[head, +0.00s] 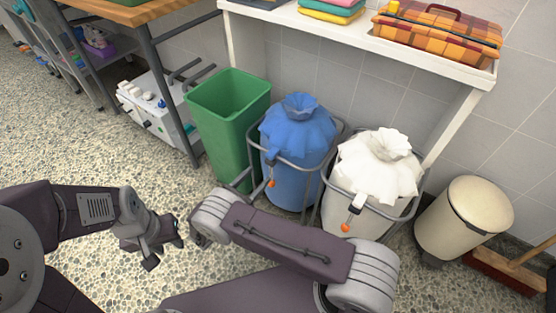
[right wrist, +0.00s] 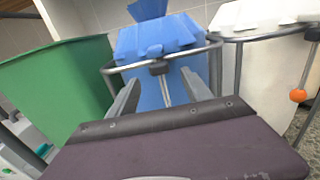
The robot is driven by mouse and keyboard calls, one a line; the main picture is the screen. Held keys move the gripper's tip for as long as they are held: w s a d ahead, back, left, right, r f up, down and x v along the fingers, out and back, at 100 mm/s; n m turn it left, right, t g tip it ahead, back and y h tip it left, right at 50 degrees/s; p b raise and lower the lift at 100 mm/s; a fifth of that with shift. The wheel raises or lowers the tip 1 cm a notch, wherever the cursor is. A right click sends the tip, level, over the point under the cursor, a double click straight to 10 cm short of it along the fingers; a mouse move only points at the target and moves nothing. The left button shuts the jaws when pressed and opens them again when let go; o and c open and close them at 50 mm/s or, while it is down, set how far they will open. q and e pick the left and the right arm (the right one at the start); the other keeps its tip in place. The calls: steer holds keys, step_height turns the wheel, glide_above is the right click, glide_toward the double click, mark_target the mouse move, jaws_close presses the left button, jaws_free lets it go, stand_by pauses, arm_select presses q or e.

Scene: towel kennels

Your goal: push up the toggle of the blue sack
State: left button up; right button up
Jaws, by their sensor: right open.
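The blue sack (head: 297,140) hangs in a grey metal frame, its neck gathered at the top. It also shows in the right wrist view (right wrist: 152,38). Its dark toggle (right wrist: 159,67) sits at the frame's front rim, with pale cords running down below it. An orange cord end (head: 271,183) hangs at the sack's front in the head view. My right gripper (right wrist: 163,92) is open, its fingers on either side of the cords and below the toggle. In the head view it is hidden behind my arm. My left gripper (head: 166,248) looks open and empty over the floor.
A green bin (head: 228,125) stands close left of the blue sack. A white sack (head: 375,175) with its own orange cord end (head: 346,228) hangs close on the right. A cream bin (head: 464,218) stands further right. A white shelf (head: 350,38) is above and behind.

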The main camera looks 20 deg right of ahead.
mark_target(268, 164)
steer(key=b+x, duration=0.3)
steer(key=x, duration=0.5)
steer(key=shift+w+f, duration=0.1)
steer(key=shift+f, duration=0.1)
steer(key=shift+w+d+r, duration=0.15)
steer(key=shift+w+d, duration=0.2)
jaws_close()
stand_by(0.8)
